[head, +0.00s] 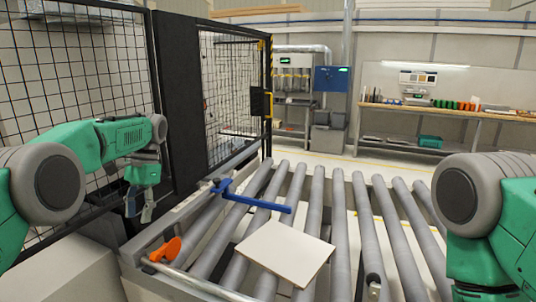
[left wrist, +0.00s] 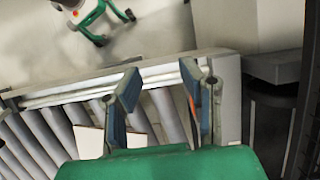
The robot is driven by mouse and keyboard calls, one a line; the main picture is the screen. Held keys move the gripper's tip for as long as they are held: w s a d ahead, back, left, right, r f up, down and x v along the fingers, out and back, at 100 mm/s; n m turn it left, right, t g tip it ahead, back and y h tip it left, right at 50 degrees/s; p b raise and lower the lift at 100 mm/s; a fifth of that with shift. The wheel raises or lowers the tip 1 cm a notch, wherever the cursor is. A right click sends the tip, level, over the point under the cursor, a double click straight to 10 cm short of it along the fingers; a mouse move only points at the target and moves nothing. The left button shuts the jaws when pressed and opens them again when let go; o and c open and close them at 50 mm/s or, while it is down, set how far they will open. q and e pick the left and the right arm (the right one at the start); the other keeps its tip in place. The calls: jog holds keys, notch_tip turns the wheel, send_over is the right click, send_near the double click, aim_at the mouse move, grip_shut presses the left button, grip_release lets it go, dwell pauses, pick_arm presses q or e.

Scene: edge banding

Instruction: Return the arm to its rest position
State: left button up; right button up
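My left arm (head: 110,145) comes in from the left in the head view, bent, with its left gripper (head: 140,207) hanging down beside the left edge of the conveyor. In the left wrist view the left gripper (left wrist: 162,98) has its two fingers well apart with nothing between them. It is open and empty. My right arm (head: 485,215) shows at the right edge of the head view; its gripper is out of sight. A pale flat panel (head: 286,252) lies on the rollers, apart from the left gripper; it also shows in the left wrist view (left wrist: 90,142).
The roller conveyor (head: 340,215) fills the front middle. A blue bar (head: 250,199) and an orange part (head: 166,250) sit at its left side. A black mesh fence (head: 75,75) stands close behind my left arm. A workbench (head: 450,110) stands far back right.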

pick_arm(q)
jog(key=s+d+f+t+b, duration=0.1)
jog(key=s+d+f+b, duration=0.3)
jog(key=f, duration=0.9)
jog(key=s+a+f+h+b, duration=0.15)
jog(key=s+f, duration=0.35)
jog(key=f, duration=0.7)
jog(key=s+d+f+t+b, duration=0.1)
jog(key=s+d+f+b, duration=0.3)
jog(key=f, duration=0.9)
jog(key=s+f+n+b, duration=0.1)
jog(key=s+f+b, duration=0.1)
jog(key=s+f, duration=0.45)
jog(key=s+f+n+b, duration=0.1)
jog(key=s+f+b, duration=0.15)
jog(key=s, duration=0.65)
jog(key=s+a+n+t+b, duration=0.2)
jog(key=s+b, duration=0.1)
jog(key=s, duration=1.3)
jog(key=shift+a+r+b, duration=0.2)
jog(key=shift+a+b, duration=0.1)
jog(key=shift+b, duration=0.05)
pick_arm(e)
notch_tip(320, 180, down, 18)
jog(key=shift+s+r, duration=0.15)
jog(key=shift+s, duration=0.2)
pick_arm(q)
jog(key=shift+w, duration=0.1)
